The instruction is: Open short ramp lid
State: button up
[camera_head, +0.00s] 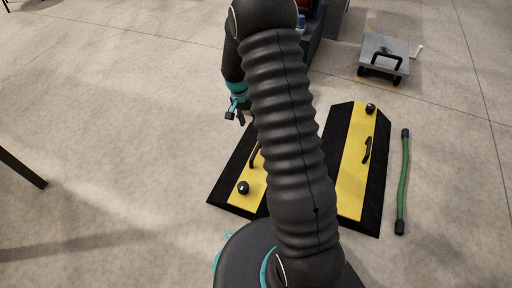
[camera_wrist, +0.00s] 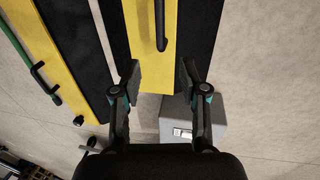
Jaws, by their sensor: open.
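Two black ramps with yellow lids lie side by side on the floor. The left yellow lid (camera_head: 245,200) has a black handle (camera_head: 255,155) and a round black knob (camera_head: 243,187); my arm hides part of it. The right yellow lid (camera_head: 352,190) has its own handle (camera_head: 367,150) and knob (camera_head: 370,108). Both lids look shut; I cannot tell which is the short one. My gripper (camera_head: 236,115) is beyond the left ramp. In the wrist view, my gripper (camera_wrist: 159,75) is open and empty, with one lid's handle (camera_wrist: 161,25) ahead, between the fingers' lines.
A green hose (camera_head: 403,185) lies right of the ramps. A grey plate with a black handle (camera_head: 384,58) stands at the back right. A grey box (camera_wrist: 192,120) shows beyond the fingers in the wrist view. The floor at left is mostly clear.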

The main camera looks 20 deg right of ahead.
jog(key=f, duration=0.5)
jog(key=s+d+f+b, duration=0.1)
jog(key=f, duration=0.3)
jog(key=d+f, duration=0.1)
jog(key=f, duration=0.4)
jog(key=shift+s+f+b, duration=0.3)
jog(key=shift+s+b, duration=0.1)
grip_shut()
